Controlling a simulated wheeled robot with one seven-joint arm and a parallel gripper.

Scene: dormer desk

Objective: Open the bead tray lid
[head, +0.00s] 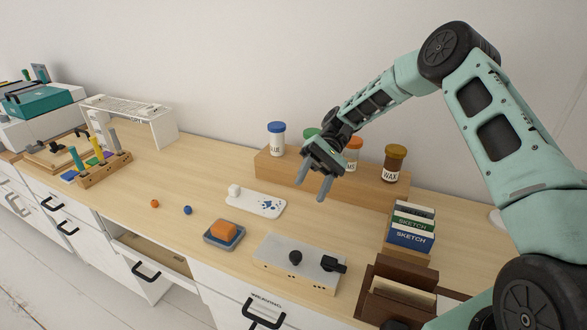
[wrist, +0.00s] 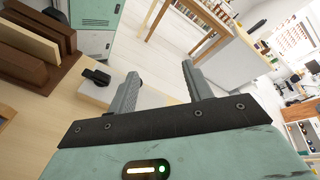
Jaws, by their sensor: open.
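A low wooden box with a flat grey lid (head: 318,268), which looks like the bead tray, sits near the desk's front edge in the head view. A round black knob (head: 295,257) stands on the lid, and a black block-like fitting (head: 333,264) is at its right end. The lid looks closed, so the inside is hidden. My gripper (head: 312,184) is open and empty, above and behind the box, in front of the jar shelf. In the wrist view my open fingers (wrist: 160,72) show, with the black fitting (wrist: 97,76) left of them; the knob is not visible there.
Jars stand on a wooden riser (head: 270,163) behind. A brown holder (head: 392,293) and sketch boxes (head: 411,226) flank the box's right. An orange block in a grey dish (head: 224,234) is left. A drawer (head: 150,255) is partly open below.

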